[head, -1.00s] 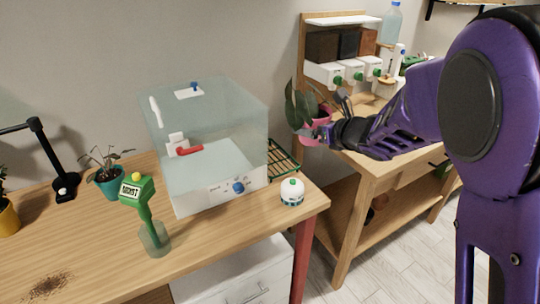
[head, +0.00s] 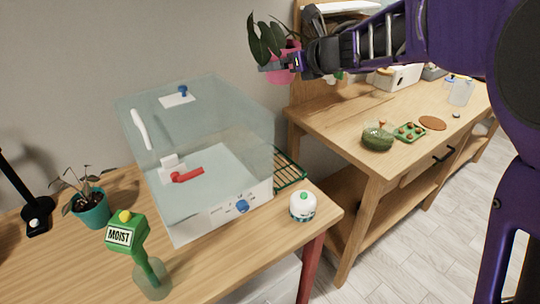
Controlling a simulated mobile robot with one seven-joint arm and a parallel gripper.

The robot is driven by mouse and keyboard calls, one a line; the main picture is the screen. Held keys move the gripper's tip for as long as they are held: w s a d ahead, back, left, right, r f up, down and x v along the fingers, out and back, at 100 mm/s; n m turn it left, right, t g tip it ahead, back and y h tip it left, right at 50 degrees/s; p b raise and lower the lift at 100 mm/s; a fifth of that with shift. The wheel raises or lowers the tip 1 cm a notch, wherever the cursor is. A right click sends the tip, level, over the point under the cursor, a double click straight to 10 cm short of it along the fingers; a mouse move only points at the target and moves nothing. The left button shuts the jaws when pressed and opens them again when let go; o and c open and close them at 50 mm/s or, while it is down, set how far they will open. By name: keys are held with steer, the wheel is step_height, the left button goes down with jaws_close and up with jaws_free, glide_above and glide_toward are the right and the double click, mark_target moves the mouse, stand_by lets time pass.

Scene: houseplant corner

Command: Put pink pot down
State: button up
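The pink pot (head: 281,73) holds a plant with large dark green leaves (head: 266,38). It is up in the air, in front of the wall, above and between the two tables. My gripper (head: 290,64) is at the pot's right side and appears shut on its rim. The fingers partly cover the pot, and my dark wrist hides what lies behind it.
A white-green round device (head: 303,206), a MOIST meter (head: 128,235) and a teal pot (head: 92,208) are nearby. The right table (head: 335,130) holds a green bowl-like object (head: 377,137).

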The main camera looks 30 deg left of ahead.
steer(key=shift+a+f, duration=0.1)
steer(key=shift+f, duration=0.05)
step_height(320, 180, down, 28)
steer(key=b, duration=0.7)
steer(key=shift+r, duration=0.2)
steer(key=shift+f, duration=0.1)
steer(key=o, duration=1.4)
steer(key=v, duration=1.2)
